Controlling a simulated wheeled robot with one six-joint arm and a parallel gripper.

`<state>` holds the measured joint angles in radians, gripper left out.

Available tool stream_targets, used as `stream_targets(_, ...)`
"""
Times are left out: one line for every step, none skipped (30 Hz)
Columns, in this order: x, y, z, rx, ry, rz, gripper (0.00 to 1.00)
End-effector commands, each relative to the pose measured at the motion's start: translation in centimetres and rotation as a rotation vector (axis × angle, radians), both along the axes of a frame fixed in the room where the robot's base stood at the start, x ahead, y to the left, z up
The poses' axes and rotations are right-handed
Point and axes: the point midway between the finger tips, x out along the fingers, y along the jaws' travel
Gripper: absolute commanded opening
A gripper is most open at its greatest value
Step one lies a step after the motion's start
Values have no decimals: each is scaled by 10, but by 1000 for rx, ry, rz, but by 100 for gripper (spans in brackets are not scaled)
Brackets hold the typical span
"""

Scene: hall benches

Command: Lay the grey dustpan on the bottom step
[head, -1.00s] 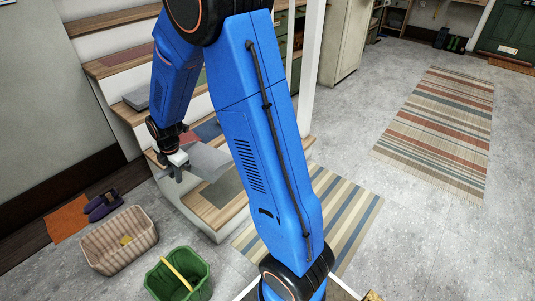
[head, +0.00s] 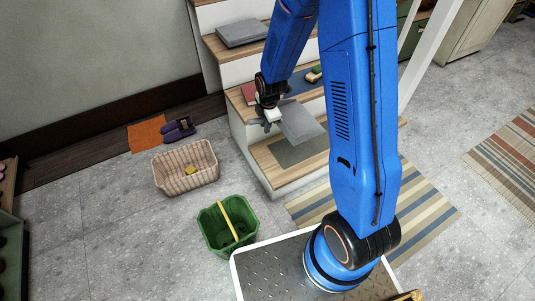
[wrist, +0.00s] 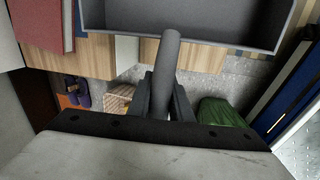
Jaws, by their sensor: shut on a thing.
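My gripper (head: 268,122) is shut on the handle of the grey dustpan (head: 303,123). In the wrist view the handle (wrist: 167,62) runs up from between the gripper fingers (wrist: 165,98) to the wide, open pan. The pan shows over the bottom step (head: 263,158), whose wooden tread carries a flat grey-green mat (head: 297,151). The pan hides part of the tread and mat. It looks held above the step, but I cannot tell how large the gap is.
A red book (head: 249,93), blue item and brush (head: 314,75) lie on the step above; a grey box (head: 242,33) lies higher. A wicker basket (head: 186,168), green bucket (head: 227,224), orange mat (head: 146,136) and purple slippers (head: 179,130) are on the floor.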

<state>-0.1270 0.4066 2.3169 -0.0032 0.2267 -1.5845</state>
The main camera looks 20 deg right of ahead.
Motion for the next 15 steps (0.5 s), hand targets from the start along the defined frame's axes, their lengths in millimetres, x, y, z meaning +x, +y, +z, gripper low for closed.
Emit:
stream_targets(-1, 0, -11, -1, 4, 0, 0)
stream_targets(-1, 0, -16, -1, 4, 0, 0)
stream_targets(-1, 0, -24, -1, 4, 0, 0)
stream_targets(-1, 0, -29, 0, 3, 0, 0)
stream_targets(-1, 0, -35, -1, 4, 0, 0)
stream_targets(-1, 0, -42, 0, 3, 0, 0)
stream_targets(-1, 0, -47, 0, 3, 0, 0)
stream_targets(-1, 0, -53, 0, 3, 0, 0)
stream_targets(-1, 0, -60, 0, 3, 0, 0)
stream_targets(-1, 0, -65, 0, 3, 0, 0)
stream_targets(-1, 0, -71, 0, 3, 0, 0)
stream_targets(-1, 0, -77, 0, 3, 0, 0)
stream_targets(-1, 0, -83, 0, 3, 0, 0)
stream_targets(-1, 0, -88, 0, 3, 0, 0)
stream_targets(-1, 0, -95, 0, 3, -1, 0)
